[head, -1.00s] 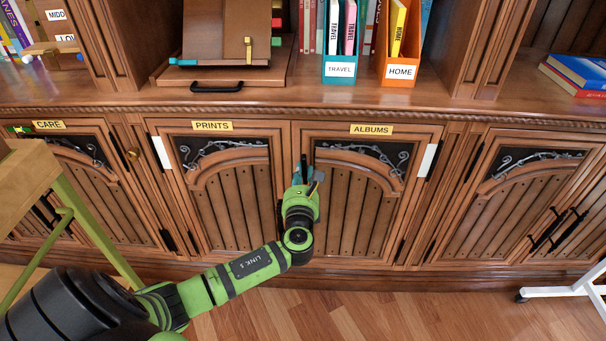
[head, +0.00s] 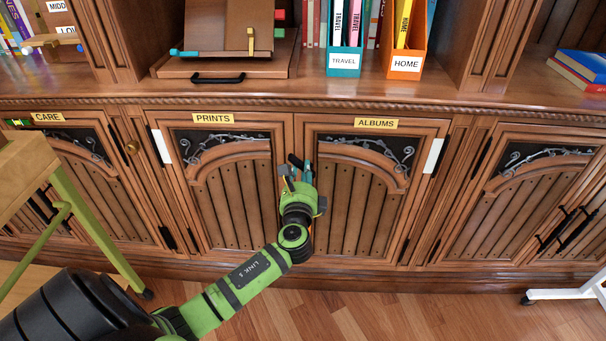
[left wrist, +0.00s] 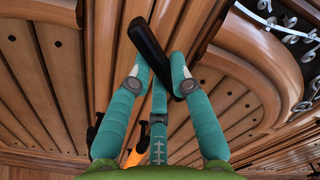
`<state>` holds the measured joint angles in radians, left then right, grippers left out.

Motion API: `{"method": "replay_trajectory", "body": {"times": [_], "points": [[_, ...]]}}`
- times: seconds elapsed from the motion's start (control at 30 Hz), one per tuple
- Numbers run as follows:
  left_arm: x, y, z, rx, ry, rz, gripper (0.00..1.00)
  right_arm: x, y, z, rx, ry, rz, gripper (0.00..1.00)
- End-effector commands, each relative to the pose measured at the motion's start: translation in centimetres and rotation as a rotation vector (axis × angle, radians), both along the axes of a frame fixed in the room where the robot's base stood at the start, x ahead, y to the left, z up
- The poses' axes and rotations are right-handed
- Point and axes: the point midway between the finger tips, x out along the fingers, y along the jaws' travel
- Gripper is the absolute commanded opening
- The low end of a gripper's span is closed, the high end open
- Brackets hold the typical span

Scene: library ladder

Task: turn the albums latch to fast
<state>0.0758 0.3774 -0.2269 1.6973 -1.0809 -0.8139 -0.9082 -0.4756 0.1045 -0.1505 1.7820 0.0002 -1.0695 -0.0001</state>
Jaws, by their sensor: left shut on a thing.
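The ALBUMS door (head: 350,215) is shut, under its yellow label (head: 376,123). The albums latch is a black bar (head: 294,160) at the door's left edge, by the seam with the PRINTS door. In the left wrist view the bar (left wrist: 150,45) leans, its upper end to the left. My left gripper (head: 299,172) is at the latch. Its teal fingers (left wrist: 160,75) are shut on the bar, one at each side and one below; they hide part of it. My right gripper is in neither view.
The PRINTS door (head: 232,200) is beside it on the left, also shut. A shelf above holds TRAVEL (head: 343,63) and HOME (head: 406,64) files. A green-legged wooden thing (head: 90,230) stands at the left. A white stand (head: 565,294) is at lower right. Floor between is clear.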

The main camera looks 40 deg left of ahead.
Motion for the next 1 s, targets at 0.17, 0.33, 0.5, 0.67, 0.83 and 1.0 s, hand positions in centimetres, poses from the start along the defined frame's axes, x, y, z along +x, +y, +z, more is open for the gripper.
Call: {"method": "replay_trajectory", "body": {"times": [0.17, 0.33, 0.5, 0.67, 0.83, 1.0], "points": [[-0.1, 0.1, -0.6, -0.146, -0.089, 0.001, 0.00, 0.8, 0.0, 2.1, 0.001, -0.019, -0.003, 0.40], [-0.1, 0.2, -0.9, -0.283, -0.173, 0.002, 0.00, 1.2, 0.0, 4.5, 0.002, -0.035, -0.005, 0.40], [-0.1, 0.2, -1.1, -0.408, -0.250, 0.001, 0.00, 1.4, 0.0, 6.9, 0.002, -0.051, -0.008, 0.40], [-0.1, 0.2, -1.2, -0.508, -0.312, 0.001, 0.00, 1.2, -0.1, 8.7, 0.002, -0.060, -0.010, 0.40], [-0.1, 0.2, -1.3, -0.587, -0.360, 0.001, 0.00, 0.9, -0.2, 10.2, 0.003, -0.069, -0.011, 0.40], [-0.1, 0.2, -1.4, -0.634, -0.389, 0.001, 0.00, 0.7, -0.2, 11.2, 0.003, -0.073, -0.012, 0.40]]}}
